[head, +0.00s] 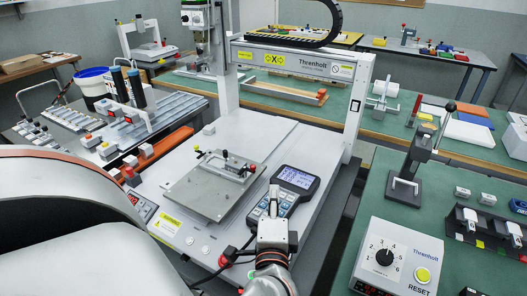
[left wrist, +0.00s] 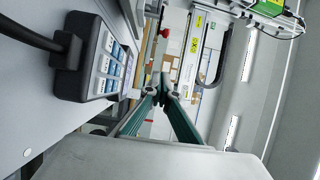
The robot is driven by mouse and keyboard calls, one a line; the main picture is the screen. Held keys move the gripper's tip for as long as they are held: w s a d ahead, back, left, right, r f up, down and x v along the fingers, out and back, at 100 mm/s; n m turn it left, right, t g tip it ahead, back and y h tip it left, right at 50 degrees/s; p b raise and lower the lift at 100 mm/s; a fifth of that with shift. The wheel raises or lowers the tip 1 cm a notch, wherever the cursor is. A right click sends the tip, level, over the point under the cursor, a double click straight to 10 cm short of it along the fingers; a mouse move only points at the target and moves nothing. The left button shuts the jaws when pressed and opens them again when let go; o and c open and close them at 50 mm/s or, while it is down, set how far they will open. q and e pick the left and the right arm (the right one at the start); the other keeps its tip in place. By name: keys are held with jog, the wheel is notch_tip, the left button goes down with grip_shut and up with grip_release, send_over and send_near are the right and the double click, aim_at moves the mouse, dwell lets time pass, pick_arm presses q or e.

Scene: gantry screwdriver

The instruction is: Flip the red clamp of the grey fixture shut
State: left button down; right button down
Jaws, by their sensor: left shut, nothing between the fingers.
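The grey fixture (head: 213,189) is a flat plate on the white bed of the gantry machine. A small clamp assembly stands on its far right part, with a red tip (head: 251,168) at its right end. The clamp is too small to tell its exact angle. My left gripper (head: 273,193) is in front and to the right of the fixture, over the handheld pendant, apart from the clamp. In the left wrist view its fingers (left wrist: 162,88) are together and empty. My right gripper is not in view.
The handheld pendant (head: 297,178) lies right of the fixture; it also shows in the left wrist view (left wrist: 103,60). The gantry frame (head: 352,105) rises behind and to the right. A control box with a dial (head: 397,255) is at the lower right. The bed behind the fixture is clear.

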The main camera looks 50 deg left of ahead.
aim_at(247, 170)
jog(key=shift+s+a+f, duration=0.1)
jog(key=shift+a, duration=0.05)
pick_arm(q)
jog(key=shift+w+a, duration=0.4)
jog(key=p+x, duration=0.1)
jog(key=x, duration=0.7)
jog(key=shift+w+a+r, duration=0.1)
jog(key=shift+w+a, duration=0.05)
jog(key=shift+a, duration=0.35)
jog(key=s, duration=0.1)
jog(key=s+a, duration=0.1)
jog(key=s, duration=0.1)
jog(key=shift+s+a, duration=0.15)
jog(key=shift+a, duration=0.1)
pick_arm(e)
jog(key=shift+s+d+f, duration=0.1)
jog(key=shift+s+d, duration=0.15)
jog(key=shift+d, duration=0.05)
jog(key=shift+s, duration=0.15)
